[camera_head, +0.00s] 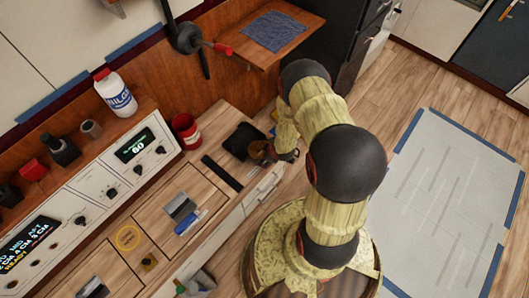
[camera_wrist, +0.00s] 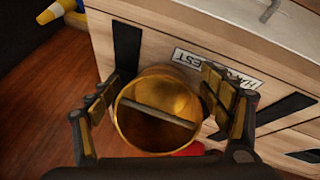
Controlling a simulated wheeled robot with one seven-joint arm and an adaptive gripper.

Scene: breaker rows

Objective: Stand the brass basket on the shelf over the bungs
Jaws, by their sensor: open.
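The brass basket (camera_wrist: 158,84) is a round, open vessel with a flat bar across its mouth, seen from above in the wrist view. My gripper (camera_wrist: 160,98) is open, with one finger on each side of the basket. I cannot tell whether the fingers touch it. In the head view the basket (camera_head: 257,150) is small and partly hidden by my gripper (camera_head: 272,152), at the worktop's right edge. A wooden wall shelf (camera_head: 247,48) with a blue cloth on it is at the top. I cannot make out which things are the bungs.
A black cloth-like item (camera_head: 243,139) and a black strip (camera_head: 221,173) lie left of the basket. A red can (camera_head: 186,130) stands farther left. A white bottle (camera_head: 115,93) stands on the left ledge.

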